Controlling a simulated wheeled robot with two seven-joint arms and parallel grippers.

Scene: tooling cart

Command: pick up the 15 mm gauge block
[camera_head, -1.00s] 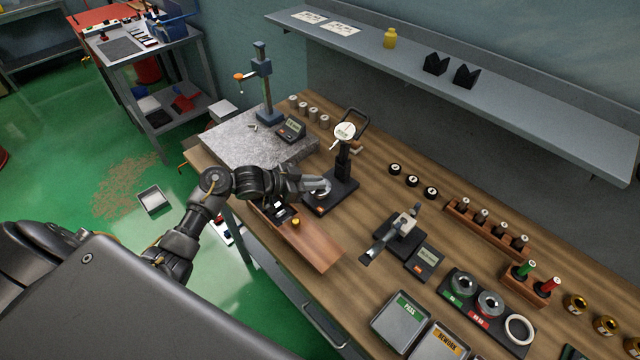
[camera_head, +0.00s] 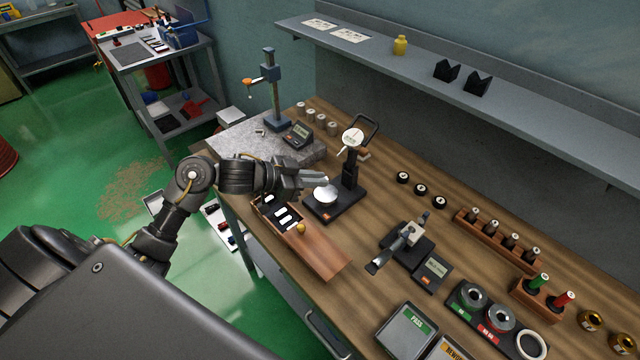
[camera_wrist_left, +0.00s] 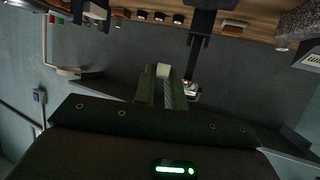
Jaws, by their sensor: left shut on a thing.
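My left gripper (camera_head: 320,181) is raised over the bench, beside the dial comparator stand and above the far end of the wooden gauge block case. In the left wrist view its fingers are shut on a small pale block (camera_wrist_left: 163,70), which looks like a gauge block; no size marking is readable. In the head view the held block is hard to tell from the fingertips. The open gauge block case (camera_head: 318,255) holds several pale blocks in dark slots, with a small brass knob near its plain wooden part. My right gripper is not in view.
The dial comparator stand (camera_head: 350,187), with a round silver anvil (camera_head: 325,195), is close to the gripper. A granite plate (camera_head: 232,143) carries a height stand behind. A bench micrometer (camera_head: 405,245) and ring gauges stand to the right. A shelf (camera_head: 520,105) overhangs the back.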

